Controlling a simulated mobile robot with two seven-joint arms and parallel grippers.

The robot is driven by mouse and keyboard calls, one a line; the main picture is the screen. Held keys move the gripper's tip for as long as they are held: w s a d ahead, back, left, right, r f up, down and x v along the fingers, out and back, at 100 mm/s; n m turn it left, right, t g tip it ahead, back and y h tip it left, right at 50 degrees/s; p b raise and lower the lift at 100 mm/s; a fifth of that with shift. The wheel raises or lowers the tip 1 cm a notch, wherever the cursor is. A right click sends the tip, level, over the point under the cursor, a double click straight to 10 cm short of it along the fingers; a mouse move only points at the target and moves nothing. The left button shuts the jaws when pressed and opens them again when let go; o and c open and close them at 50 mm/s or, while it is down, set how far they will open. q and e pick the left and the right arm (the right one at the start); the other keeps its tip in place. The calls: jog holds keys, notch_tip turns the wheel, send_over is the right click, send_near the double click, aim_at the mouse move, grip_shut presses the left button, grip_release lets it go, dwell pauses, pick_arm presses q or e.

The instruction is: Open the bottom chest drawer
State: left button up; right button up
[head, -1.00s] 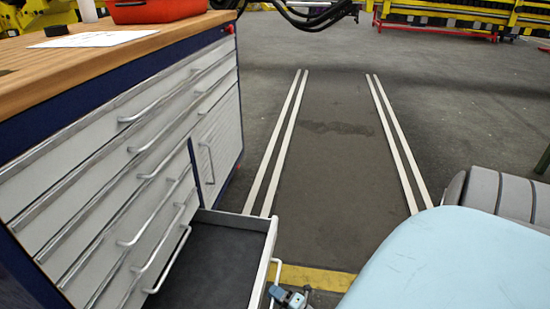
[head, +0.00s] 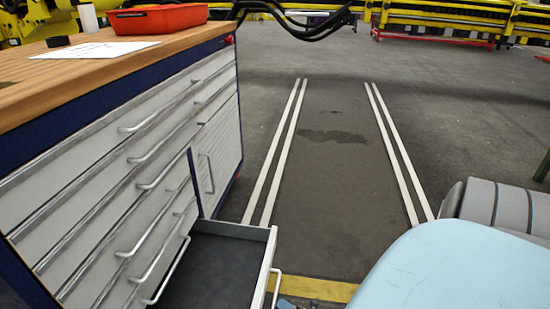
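The chest (head: 110,165) stands at the left, grey-fronted with a dark blue frame and several bar handles. Its lowest visible drawer (head: 215,268) is pulled well out, showing a dark, empty floor. The drawer's pale front panel (head: 266,268) carries a bar handle (head: 277,287) on its outer side. The drawers above look closed. A small blue-grey piece of a gripper (head: 298,304) shows at the bottom edge, just right of the handle. Its fingers are cut off, so I cannot tell whether it touches the handle. I see no other gripper.
The wooden worktop (head: 80,72) bears a red box (head: 160,18) and a white sheet (head: 97,50). Open floor (head: 335,180) with white double stripes lies right of the chest. A large pale blue surface covers the lower right, perhaps mine.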

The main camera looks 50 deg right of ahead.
jog(key=a+v, duration=0.1)
jog(key=v, duration=0.9)
jog(key=shift+s+d+p, duration=0.4)
jog(key=shift+s+d, duration=0.05)
jog(key=shift+d, duration=0.05)
jog(key=shift+s+f, duration=0.1)
